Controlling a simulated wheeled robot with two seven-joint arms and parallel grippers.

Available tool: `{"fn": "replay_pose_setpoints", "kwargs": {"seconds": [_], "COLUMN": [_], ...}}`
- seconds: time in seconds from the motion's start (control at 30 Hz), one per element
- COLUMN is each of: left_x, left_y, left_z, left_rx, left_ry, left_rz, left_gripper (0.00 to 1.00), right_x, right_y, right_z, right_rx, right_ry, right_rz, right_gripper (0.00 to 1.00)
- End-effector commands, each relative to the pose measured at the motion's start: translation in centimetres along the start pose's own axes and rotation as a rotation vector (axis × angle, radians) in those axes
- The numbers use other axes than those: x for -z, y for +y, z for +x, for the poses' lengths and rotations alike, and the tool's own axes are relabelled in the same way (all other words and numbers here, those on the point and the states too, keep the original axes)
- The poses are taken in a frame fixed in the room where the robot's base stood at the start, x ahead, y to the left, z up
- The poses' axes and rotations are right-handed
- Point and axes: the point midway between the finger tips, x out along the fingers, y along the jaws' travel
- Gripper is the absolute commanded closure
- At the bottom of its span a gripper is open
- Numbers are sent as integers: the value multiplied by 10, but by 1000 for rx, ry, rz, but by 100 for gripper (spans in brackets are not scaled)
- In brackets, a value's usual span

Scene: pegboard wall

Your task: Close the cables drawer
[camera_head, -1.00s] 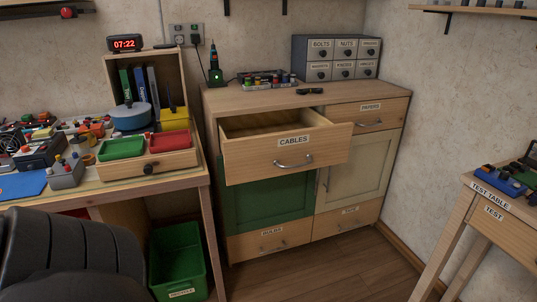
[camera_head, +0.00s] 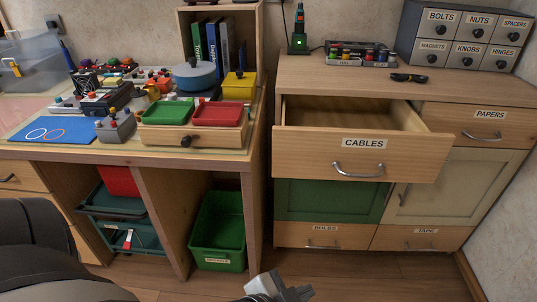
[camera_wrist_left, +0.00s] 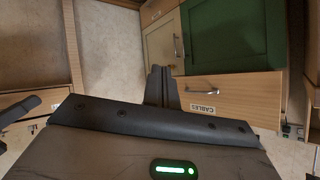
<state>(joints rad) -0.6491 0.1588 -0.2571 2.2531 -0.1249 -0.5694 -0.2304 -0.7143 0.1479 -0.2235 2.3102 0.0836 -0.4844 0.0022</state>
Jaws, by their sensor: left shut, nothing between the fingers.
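The cables drawer (camera_head: 345,155) is pulled open from the top left of the wooden cabinet, and its hollow inside shows. Its front has a CABLES label and a curved metal handle (camera_head: 357,173). My left gripper (camera_head: 292,293) is at the bottom edge of the head view, low in front of the cabinet and partly cut off. In the left wrist view its dark fingers (camera_wrist_left: 160,87) are together and empty, with the drawer front (camera_wrist_left: 245,96) seen beyond them. I cannot tell the exact gap; no contact is evident. My right gripper is not in view.
A papers drawer (camera_head: 485,126) beside it looks closed. A green bin (camera_head: 218,230) stands under the workbench (camera_head: 200,158) at left. On the cabinet top (camera_head: 310,78) are small tools and a grey drawer unit (camera_head: 463,38). Floor shows in front of the cabinet.

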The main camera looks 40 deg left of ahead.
Motion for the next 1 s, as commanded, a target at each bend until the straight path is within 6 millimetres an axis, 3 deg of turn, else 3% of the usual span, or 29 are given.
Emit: {"fn": "replay_pose_setpoints", "kwargs": {"seconds": [0.1, 0.2, 0.3, 0.4, 0.5, 0.6, 0.77, 1.0], "left_x": [-8, -6, 8, 28, 46, 57, 61, 64], "left_y": [-26, -62, -98, -127, -143, -152, -165, -204], "left_z": [26, 39, 42, 37, 30, 26, 32, 60], "left_rx": [118, 233, 339, 416, 461, 482, 488, 488], "left_ry": [-133, -320, -556, -803, -1004, -1125, -1167, -1165], "left_rz": [612, 1166, 1638, 1977, 2181, 2277, 2307, 2304], "left_gripper": [100, 100, 100, 100, 100, 100, 100, 100], "right_x": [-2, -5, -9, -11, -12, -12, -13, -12], "right_y": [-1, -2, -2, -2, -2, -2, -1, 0], "right_z": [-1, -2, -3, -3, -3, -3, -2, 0], "right_rx": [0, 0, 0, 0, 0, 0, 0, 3], "right_ry": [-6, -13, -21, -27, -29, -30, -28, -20], "right_rz": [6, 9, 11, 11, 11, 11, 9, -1], "right_gripper": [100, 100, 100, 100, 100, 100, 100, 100]}}
